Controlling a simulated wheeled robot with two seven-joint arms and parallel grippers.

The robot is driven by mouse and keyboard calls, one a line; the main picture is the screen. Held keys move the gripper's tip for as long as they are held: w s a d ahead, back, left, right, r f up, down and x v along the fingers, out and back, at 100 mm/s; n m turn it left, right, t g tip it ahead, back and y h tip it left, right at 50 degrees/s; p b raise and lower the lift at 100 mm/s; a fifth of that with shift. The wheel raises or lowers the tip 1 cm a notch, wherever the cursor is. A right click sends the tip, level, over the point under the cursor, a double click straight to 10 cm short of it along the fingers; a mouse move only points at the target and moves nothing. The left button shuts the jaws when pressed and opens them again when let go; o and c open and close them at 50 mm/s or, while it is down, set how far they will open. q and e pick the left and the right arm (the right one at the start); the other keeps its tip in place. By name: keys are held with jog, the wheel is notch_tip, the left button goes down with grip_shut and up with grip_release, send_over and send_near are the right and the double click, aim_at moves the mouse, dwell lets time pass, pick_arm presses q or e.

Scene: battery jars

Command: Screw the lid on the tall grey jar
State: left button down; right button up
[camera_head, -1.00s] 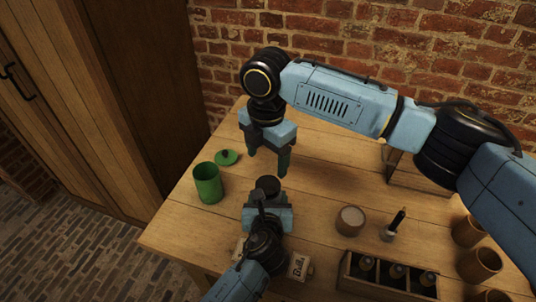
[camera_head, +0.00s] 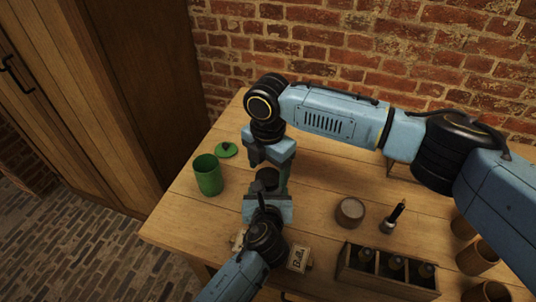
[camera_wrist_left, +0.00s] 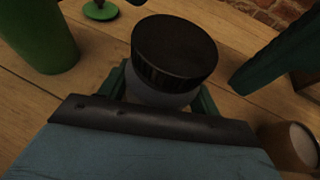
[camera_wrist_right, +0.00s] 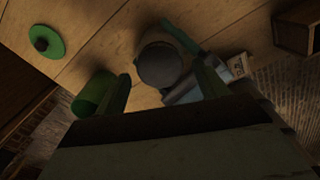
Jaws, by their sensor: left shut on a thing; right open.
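The tall grey jar (camera_wrist_left: 160,93) stands between the fingers of my left gripper (camera_head: 267,192), which is shut on it. A dark ridged lid (camera_wrist_left: 174,50) sits on the jar's top; I cannot tell whether it is screwed tight. The lid also shows in the head view (camera_head: 267,177) and the right wrist view (camera_wrist_right: 160,66). My right gripper (camera_wrist_right: 163,84) is open and empty, just above the lid, with its fingers spread to either side. One of its fingers shows dark at the right of the left wrist view.
A green open jar (camera_head: 208,176) and its green lid (camera_head: 226,150) stand at the left. A round pot (camera_head: 350,211), a small brush-like tool (camera_head: 394,218) and a wooden bottle crate (camera_head: 350,277) are to the right. A labelled block (camera_head: 299,257) lies near the front edge.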

jog(key=shift+f, duration=0.85)
jog(key=shift+c, duration=0.3)
jog(key=c, duration=0.9)
jog(key=m, duration=0.6)
jog(key=shift+c, duration=0.2)
jog(key=m, duration=0.3)
jog(key=shift+s+m, duration=0.1)
jog(key=shift+m, duration=0.3)
jog(key=m, duration=1.1)
jog(key=shift+m, duration=0.4)
jog(key=o, duration=1.1)
jog(key=shift+o, duration=0.2)
jog(key=shift+r, duration=0.1)
